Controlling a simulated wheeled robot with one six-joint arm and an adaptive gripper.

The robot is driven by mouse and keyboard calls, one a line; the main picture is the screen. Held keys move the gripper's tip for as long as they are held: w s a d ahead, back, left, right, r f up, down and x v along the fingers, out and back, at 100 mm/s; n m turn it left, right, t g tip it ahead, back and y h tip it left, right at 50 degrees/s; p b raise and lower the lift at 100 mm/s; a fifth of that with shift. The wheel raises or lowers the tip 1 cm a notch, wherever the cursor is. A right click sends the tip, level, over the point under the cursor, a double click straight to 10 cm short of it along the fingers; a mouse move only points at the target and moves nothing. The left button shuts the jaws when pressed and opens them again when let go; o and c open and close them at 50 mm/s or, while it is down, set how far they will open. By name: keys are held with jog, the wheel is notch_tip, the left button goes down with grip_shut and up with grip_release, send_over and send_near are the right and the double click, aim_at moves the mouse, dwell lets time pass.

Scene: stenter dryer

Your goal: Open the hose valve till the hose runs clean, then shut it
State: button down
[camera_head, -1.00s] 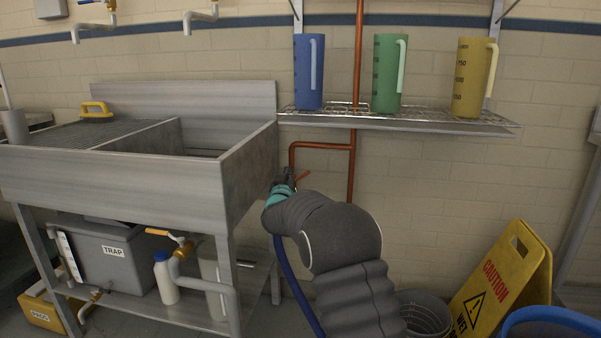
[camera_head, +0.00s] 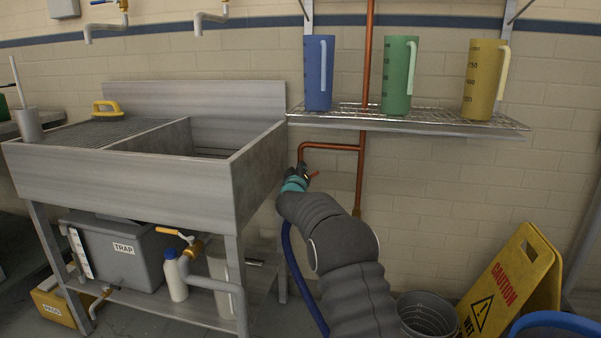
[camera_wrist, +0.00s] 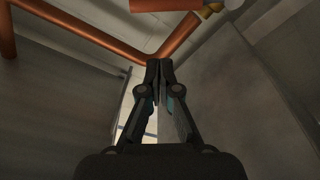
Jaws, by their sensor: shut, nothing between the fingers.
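A copper pipe (camera_head: 330,147) runs from the wall riser to an elbow beside the sink. An orange-copper lever (camera_head: 314,174) shows just below it, right beside my gripper (camera_head: 299,172). In the wrist view, my gripper (camera_wrist: 160,66) is shut and empty, its fingertips just below the copper pipe (camera_wrist: 100,38). A brass fitting (camera_wrist: 209,9) and an orange-copper bar (camera_wrist: 150,4), perhaps the lever, lie at the top edge, apart from the fingertips. A blue hose (camera_head: 294,268) hangs down beside my arm. Its outlet and any water are not visible.
The steel sink (camera_head: 130,185) stands close at the left of my gripper. A wire shelf (camera_head: 430,122) with three jugs is above. A grey bin (camera_head: 425,315), a yellow caution sign (camera_head: 515,285) and a blue tub (camera_head: 555,322) stand at the lower right. A trap box (camera_head: 125,250) sits under the sink.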

jog(key=shift+w+d+f, duration=0.45)
jog(key=shift+d+f, duration=0.25)
jog(key=shift+d, duration=0.05)
jog(key=shift+w+d+f, duration=0.4)
jog(key=shift+d+f, duration=0.25)
jog(key=shift+d, duration=0.05)
